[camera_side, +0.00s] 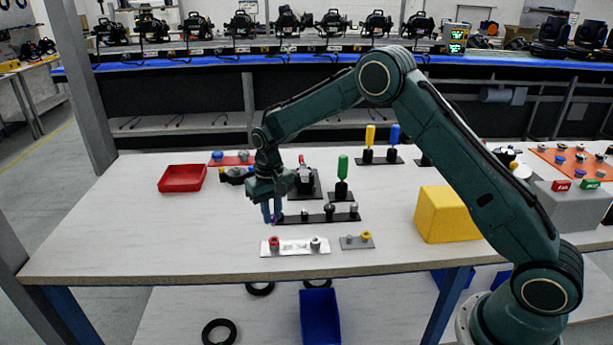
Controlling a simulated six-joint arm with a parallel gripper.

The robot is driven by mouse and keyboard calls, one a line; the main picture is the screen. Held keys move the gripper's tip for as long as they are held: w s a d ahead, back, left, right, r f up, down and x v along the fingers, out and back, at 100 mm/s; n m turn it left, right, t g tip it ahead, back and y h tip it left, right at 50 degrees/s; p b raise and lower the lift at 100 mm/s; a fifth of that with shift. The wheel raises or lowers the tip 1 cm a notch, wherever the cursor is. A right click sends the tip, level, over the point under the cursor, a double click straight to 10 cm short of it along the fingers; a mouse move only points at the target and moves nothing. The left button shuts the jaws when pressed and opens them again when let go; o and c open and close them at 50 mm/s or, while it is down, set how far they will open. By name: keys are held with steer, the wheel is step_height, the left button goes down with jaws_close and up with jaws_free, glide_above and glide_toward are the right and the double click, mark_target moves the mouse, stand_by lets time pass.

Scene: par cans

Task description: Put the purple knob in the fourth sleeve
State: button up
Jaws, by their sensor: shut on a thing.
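My gripper (272,213) points down at the left end of a black strip (318,217). Its blue fingers are shut on the purple knob (277,219), of which only a small bit shows low between them. The black strip carries a row of short posts or sleeves, with grey ones (304,211) and (354,209) and a dark one (329,210) in sight. The strip's left end is partly hidden by my gripper. I cannot tell whether the knob touches the strip or a sleeve there.
In front lie a white plate (295,252) with a red knob (273,243) and a grey plate (357,245) with a yellow knob (365,235). Behind stand a green-handled tool (343,165) and a red tray (183,178). A yellow block (445,214) is at right. The table's left front is clear.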

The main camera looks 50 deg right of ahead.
steer(key=w+d+f, duration=0.1)
steer(key=w+d, duration=0.6)
steer(key=d, duration=0.2)
steer(key=shift+w+d+m, duration=0.2)
steer(key=shift+d+m, duration=0.1)
steer(key=shift+f, duration=0.15)
stand_by(0.3)
steer(key=shift+f, duration=2.75)
steer(key=shift+f, duration=0.1)
steer(key=o, duration=0.5)
